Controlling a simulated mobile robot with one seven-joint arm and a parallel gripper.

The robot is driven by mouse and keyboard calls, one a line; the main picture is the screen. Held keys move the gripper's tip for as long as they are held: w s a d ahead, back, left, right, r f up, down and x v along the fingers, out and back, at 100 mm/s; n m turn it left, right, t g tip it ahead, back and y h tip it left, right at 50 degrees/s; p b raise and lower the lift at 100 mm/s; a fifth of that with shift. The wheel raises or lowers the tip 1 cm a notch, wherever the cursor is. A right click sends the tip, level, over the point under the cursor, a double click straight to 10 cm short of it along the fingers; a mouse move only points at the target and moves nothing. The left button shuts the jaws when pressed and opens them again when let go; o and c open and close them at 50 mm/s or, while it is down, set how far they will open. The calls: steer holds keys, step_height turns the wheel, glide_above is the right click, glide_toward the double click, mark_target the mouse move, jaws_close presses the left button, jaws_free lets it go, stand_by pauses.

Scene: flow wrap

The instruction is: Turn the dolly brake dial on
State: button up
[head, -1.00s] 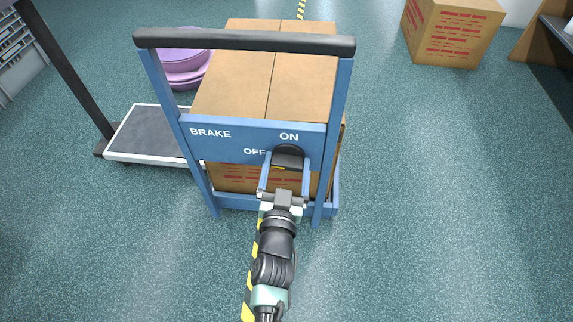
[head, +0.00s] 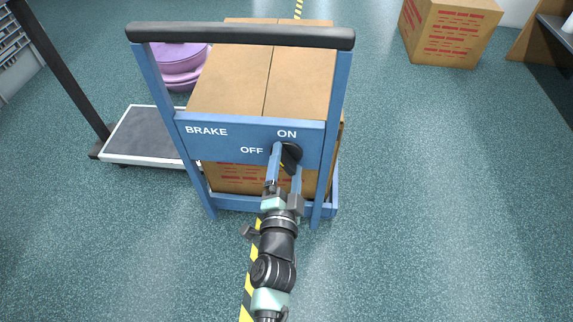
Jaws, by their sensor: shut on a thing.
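The black brake dial (head: 292,153) sits on the blue front panel (head: 222,147) of the dolly, below the white ON label (head: 287,134) and right of the OFF label (head: 251,151). My gripper (head: 287,158) is shut on the dial, with one blue finger at its left and the other lower at its right. The gripper is rolled, so its fingers lie at a slant. The fingers hide part of the dial, and I cannot tell exactly where its pointer stands.
The dolly's dark handle bar (head: 240,37) spans above the panel. Cardboard boxes (head: 230,80) ride on the dolly. A platform scale (head: 150,135) and purple tubs (head: 178,62) stand left. Another box (head: 447,32) is at the back right. The right floor is clear.

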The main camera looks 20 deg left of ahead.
steer(key=shift+f+m, duration=0.1)
steer(key=shift+m, duration=2)
steer(key=o, duration=1.1)
steer(key=shift+c, duration=0.2)
steer(key=v, duration=1.3)
steer(key=shift+b, duration=0.3)
